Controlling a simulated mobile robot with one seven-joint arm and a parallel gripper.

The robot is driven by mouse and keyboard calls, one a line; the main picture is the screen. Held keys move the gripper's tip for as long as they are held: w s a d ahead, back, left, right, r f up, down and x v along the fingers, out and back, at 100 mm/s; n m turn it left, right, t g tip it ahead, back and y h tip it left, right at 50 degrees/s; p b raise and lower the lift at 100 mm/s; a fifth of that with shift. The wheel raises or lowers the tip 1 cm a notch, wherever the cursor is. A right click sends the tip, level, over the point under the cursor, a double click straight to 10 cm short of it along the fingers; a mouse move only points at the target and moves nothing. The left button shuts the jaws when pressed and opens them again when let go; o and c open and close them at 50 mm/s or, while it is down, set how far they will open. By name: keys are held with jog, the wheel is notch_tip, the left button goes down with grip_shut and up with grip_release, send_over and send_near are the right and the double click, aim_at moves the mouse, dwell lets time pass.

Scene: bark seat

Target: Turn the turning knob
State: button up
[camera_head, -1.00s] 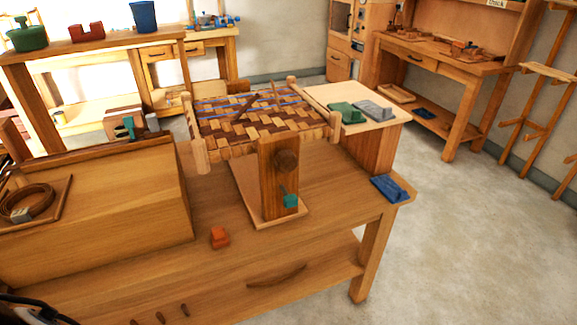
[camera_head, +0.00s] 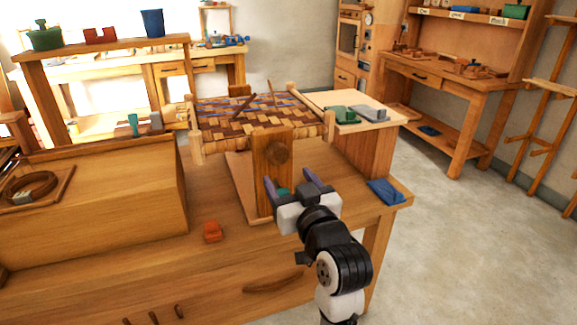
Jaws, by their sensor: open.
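A wooden stand with an upright post (camera_head: 263,185) holds a woven bark seat (camera_head: 255,118) over the workbench. A round dark wooden knob (camera_head: 278,152) sits high on the post's front face. A small teal piece (camera_head: 284,192) sits lower on the post, partly hidden by my gripper. I cannot tell which of the two is the turning knob. My gripper (camera_head: 291,183) is open, with its purple fingers pointing at the post. The teal piece shows between the fingers, below the round knob. Whether the fingers touch it cannot be told.
A red-orange block (camera_head: 212,232) lies on the bench left of the stand. A blue item (camera_head: 386,192) lies at the bench's right corner. A large wooden box (camera_head: 95,205) fills the left. Green (camera_head: 340,113) and grey (camera_head: 370,114) pieces lie on the side table behind.

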aim_at(280, 159)
jog(key=x, duration=0.4)
jog(key=d+f+p+x, duration=0.1)
jog(key=x, duration=0.3)
jog(key=f+p+x, duration=0.1)
jog(key=x, duration=0.3)
jog(key=shift+w+d, duration=0.3)
jog(key=shift+w, duration=0.4)
jog(key=c, duration=1)
